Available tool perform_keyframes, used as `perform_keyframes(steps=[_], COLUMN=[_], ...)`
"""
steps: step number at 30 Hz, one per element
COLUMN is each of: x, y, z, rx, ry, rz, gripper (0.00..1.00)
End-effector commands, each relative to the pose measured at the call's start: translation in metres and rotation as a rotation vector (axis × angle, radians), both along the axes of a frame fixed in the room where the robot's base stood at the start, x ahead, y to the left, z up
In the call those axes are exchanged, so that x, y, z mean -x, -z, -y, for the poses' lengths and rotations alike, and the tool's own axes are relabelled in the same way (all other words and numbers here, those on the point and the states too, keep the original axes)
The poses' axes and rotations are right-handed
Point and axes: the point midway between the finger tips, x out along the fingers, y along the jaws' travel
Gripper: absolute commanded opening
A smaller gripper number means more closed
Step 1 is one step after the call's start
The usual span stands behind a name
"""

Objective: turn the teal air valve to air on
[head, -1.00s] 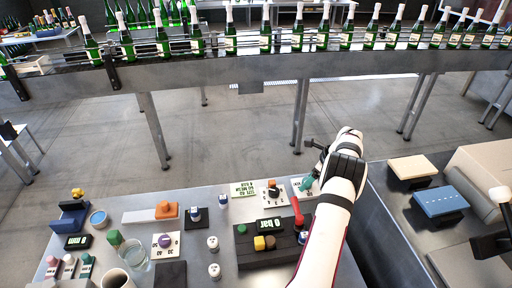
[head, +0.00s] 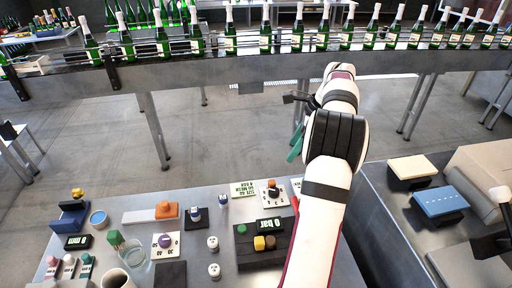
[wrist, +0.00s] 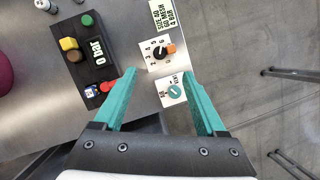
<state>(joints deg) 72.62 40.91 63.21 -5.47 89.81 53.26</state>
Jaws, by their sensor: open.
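The teal air valve (wrist: 175,92) is a small round knob on a white plate with lettering at its sides, seen in the wrist view. The lettering looks like "VENT" on one side; the exact pointing of the knob is too small to tell. My gripper (wrist: 160,75) is open and empty, its two teal fingers apart, with the valve showing between them. In the head view my gripper (head: 295,150) is raised above the back edge of the bench, and my arm hides the valve there.
A bottle conveyor (head: 250,65) runs behind the bench.

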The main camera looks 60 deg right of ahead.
Motion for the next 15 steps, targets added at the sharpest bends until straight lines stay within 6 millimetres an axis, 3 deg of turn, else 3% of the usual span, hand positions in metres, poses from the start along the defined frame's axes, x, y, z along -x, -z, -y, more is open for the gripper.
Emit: perform_keyframes(steps=[9, 15], x=[-0.046, -0.057], y=[-0.023, -0.029], z=[-0.07, -0.094], rx=[0.041, 0.055], ry=[-0.26, -0.35], rz=[-0.011, -0.015], gripper=[0.73, 0.73])
